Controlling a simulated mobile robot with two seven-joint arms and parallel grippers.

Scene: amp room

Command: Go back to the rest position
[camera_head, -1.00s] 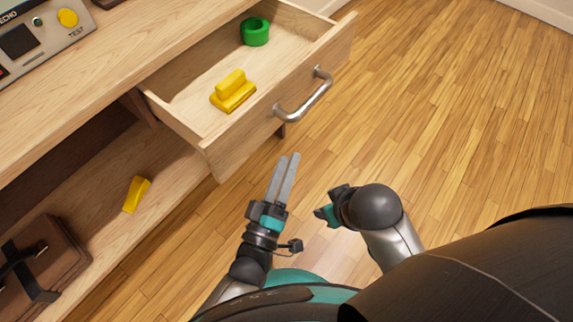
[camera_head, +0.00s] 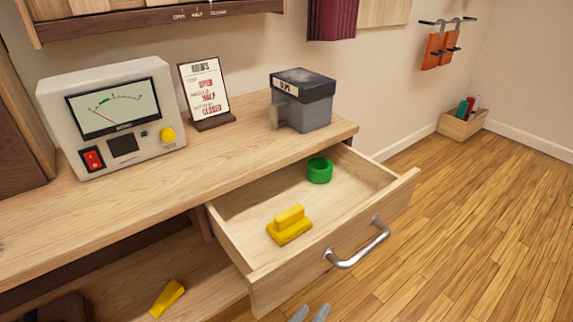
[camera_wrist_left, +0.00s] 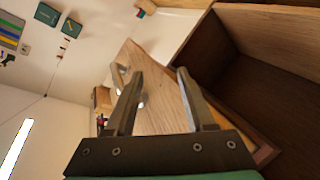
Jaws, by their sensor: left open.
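My right gripper is outside the head view. The open drawer (camera_head: 345,243) holds a yellow block piece (camera_head: 289,225) and a green ring (camera_head: 319,171). Its metal handle (camera_head: 358,246) is free of both grippers.
A meter box (camera_head: 110,115), a sign (camera_head: 205,93) and a grey box (camera_head: 302,103) stand on the desk top (camera_head: 150,204). Another yellow piece (camera_head: 167,298) lies on the lower shelf. The wooden floor (camera_head: 480,225) to the right is clear.

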